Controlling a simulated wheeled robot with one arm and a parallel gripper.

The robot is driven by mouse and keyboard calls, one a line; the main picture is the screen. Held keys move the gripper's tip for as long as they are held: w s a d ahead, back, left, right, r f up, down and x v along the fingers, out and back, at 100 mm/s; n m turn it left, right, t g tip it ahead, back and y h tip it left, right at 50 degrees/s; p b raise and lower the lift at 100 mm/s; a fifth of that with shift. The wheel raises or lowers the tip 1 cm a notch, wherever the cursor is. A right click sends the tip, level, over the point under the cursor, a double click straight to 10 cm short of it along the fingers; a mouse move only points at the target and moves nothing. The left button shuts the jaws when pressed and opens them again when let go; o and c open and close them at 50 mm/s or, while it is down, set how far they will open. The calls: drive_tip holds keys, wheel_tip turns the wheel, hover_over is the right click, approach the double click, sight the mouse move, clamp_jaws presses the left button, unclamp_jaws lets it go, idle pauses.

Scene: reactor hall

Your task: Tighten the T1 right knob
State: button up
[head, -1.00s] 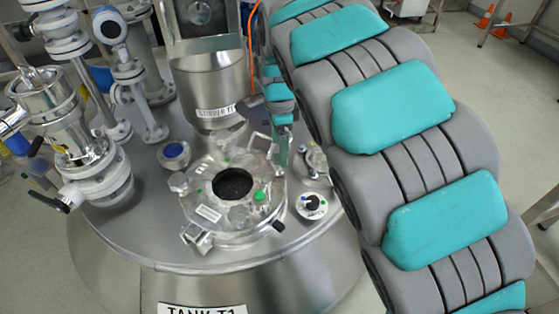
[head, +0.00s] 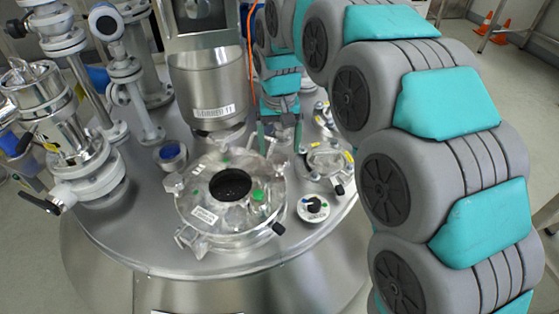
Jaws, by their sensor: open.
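The round metal hatch (head: 205,190) sits on top of the steel tank (head: 150,230), with a dark opening in its middle. Clamps stand around its rim; a black-tipped knob (head: 278,229) is at its front right and another clamp (head: 187,237) at its front left. I cannot tell for sure which one is the T1 right knob. My gripper (head: 280,142) is open, fingers pointing down, above the back right of the hatch rim. The gripper partly hides that rim, and I cannot tell whether a clamp stands between the fingers.
A white dial with a black knob (head: 313,206) is right of the hatch. A smaller flanged port (head: 326,160) stands behind it. The stirrer housing (head: 211,90) rises behind the hatch, and valves and pipes (head: 85,170) crowd the left. A blue-capped port (head: 171,154) is at back left.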

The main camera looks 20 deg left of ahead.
sight(280, 159)
drive_tip(key=n+p, duration=0.1)
drive_tip(key=n, duration=0.4)
drive_tip(key=shift+r, duration=0.1)
drive_tip(key=n+p, duration=0.1)
drive_tip(key=n, duration=0.4)
drive_tip(key=n+p, duration=0.1)
drive_tip(key=n, duration=0.4)
drive_tip(key=shift+r+n+p, duration=0.1)
drive_tip(key=shift+n+p, duration=0.2)
drive_tip(key=shift+p, duration=0.1)
drive_tip(key=n, duration=0.4)
wheel_tip(280, 159, down, 6)
drive_tip(key=shift+f+b, duration=0.2)
drive_tip(key=shift+b, duration=0.3)
drive_tip(key=shift+c, duration=0.3)
